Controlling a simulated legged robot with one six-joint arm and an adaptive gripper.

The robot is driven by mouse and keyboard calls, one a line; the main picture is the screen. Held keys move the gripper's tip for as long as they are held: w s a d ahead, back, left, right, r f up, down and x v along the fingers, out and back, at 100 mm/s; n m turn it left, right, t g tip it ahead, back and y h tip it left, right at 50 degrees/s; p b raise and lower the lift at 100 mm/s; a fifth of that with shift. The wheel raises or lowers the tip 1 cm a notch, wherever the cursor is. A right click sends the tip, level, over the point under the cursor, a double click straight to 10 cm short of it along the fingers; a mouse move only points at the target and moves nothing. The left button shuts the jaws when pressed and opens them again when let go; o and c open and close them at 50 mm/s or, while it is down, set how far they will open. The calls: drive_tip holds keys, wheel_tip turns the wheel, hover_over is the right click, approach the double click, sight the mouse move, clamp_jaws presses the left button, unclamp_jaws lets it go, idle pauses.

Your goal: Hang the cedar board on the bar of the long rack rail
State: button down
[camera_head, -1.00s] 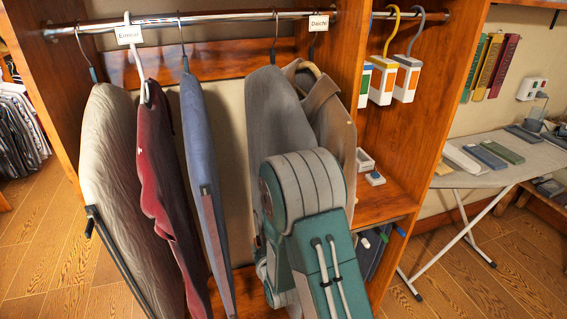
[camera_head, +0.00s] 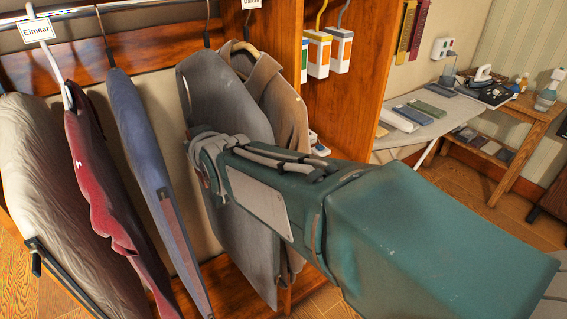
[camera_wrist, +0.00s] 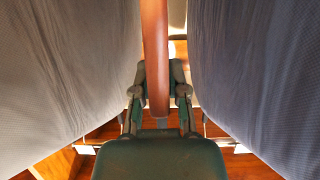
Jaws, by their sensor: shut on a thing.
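In the wrist view my gripper (camera_wrist: 160,85) is shut on the lower end of a reddish-brown board (camera_wrist: 155,45), seen edge-on and upright. I take it to be the cedar board. Large grey hanging surfaces stand close on both sides of it. In the head view my arm reaches left in front of the hanging clothes; the gripper and board cannot be made out there. The chrome rack rail (camera_head: 82,12) crosses the top left. The board's upper end and any hook on it are out of the wrist view.
On the rail hang a pale garment (camera_head: 35,180), a red one (camera_head: 100,185), a blue one (camera_head: 140,140), a grey one (camera_head: 225,100) and a brown jacket (camera_head: 285,105). An "Eimear" tag (camera_head: 37,30) hangs at left. White boxes (camera_head: 340,50) hang beyond the divider. An ironing board (camera_head: 430,120) stands right.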

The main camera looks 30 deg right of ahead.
drive_tip(key=s+d+r, duration=0.1)
drive_tip(key=s+r, duration=1)
drive_tip(key=s, duration=0.2)
drive_tip(key=s+f+v, duration=0.1)
drive_tip(key=f+v, duration=0.2)
drive_tip(key=v, duration=1.6)
drive_tip(key=w+f, duration=0.3)
drive_tip(key=w, duration=4.3)
drive_tip(key=shift+a, duration=0.15)
drive_tip(key=c, duration=0.6)
unclamp_jaws()
